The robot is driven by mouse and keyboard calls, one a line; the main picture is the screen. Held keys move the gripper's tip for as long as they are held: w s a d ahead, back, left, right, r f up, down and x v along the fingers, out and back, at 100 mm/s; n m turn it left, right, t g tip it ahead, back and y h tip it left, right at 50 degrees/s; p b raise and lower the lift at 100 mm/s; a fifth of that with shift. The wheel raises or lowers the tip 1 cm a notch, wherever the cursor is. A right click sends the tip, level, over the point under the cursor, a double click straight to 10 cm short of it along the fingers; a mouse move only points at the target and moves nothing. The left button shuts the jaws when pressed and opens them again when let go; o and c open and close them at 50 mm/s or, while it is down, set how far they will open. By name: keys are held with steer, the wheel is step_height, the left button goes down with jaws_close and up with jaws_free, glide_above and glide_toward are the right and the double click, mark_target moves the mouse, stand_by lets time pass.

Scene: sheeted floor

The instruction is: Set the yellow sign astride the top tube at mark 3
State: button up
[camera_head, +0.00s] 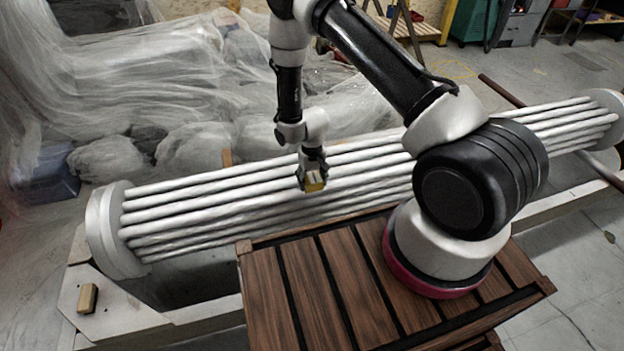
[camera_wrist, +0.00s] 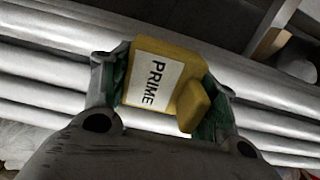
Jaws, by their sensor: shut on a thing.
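The yellow sign (camera_head: 315,184) is in my gripper (camera_head: 313,177), over the middle of the bundle of white tubes (camera_head: 220,200). In the wrist view the sign (camera_wrist: 184,63) has a white label reading PRIME and sits between the two green-padded fingers (camera_wrist: 163,92). My gripper is shut on it. The tubes (camera_wrist: 270,92) show behind the sign there. I cannot tell whether the sign touches a tube. No numbered marks are readable on the tubes; my arm hides part of the bundle's right side.
Round end plates (camera_head: 101,232) hold the tubes. A small wooden block (camera_head: 88,297) lies on the pale base at left. A slatted wooden platform (camera_head: 300,290) stands in front. Plastic sheeting (camera_head: 130,80) covers things behind the bundle. A dark rod (camera_head: 500,90) lies behind at right.

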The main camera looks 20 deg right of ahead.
mark_target(312, 177)
steer(key=shift+f, duration=0.15)
steer(key=shift+f, duration=0.65)
steer(key=shift+w+r, duration=0.2)
steer(key=shift+r, duration=0.2)
steer(key=shift+s+r, duration=0.2)
steer(key=shift+r, duration=2.9)
steer(key=shift+s, duration=0.1)
